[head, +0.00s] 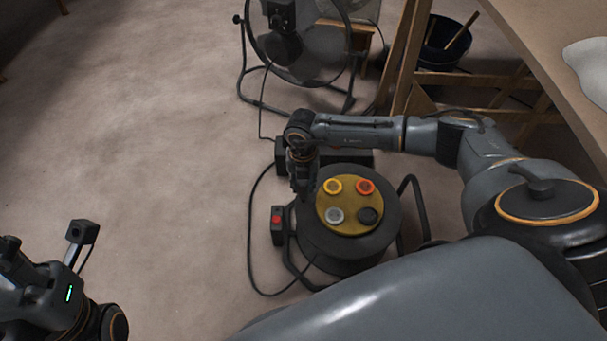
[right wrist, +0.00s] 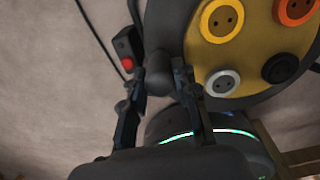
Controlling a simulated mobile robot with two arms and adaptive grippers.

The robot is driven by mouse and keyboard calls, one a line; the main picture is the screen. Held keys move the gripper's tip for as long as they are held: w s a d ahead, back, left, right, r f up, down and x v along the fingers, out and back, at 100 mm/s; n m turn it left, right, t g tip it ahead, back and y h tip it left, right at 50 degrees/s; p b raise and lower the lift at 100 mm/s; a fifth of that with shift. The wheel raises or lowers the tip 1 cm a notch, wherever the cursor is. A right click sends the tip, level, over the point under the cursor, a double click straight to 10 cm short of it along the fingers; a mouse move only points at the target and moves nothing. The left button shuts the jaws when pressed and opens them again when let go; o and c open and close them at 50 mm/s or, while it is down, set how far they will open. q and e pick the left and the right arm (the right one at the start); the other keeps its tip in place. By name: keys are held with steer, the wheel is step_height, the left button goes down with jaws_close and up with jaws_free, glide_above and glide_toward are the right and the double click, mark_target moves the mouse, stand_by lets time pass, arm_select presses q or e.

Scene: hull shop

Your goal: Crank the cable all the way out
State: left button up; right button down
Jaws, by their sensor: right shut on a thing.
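The cable reel (head: 347,236) is a dark drum in a tube frame on the floor, with a yellow face (head: 348,225) holding several round sockets in yellow, orange, grey and black. The face also shows in the right wrist view (right wrist: 245,58). My right gripper (head: 303,190) points down at the drum's left edge. In the right wrist view its fingers (right wrist: 160,82) are shut on the dark crank knob (right wrist: 157,70) beside the face. The black cable (head: 250,220) runs along the floor left of the reel. My left arm is at lower left; its fingertips cannot be made out.
A small box with a red button (head: 277,219) sits at the reel's left. A large floor fan (head: 300,45) stands behind. A black bucket (head: 447,45) and wooden trestle (head: 455,80) are at back right, under a table (head: 545,40). The floor at left is clear.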

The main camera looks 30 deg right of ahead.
steer(key=c, duration=1)
jaws_free()
step_height(320, 180, up, 12)
steer(key=shift+a, duration=0.1)
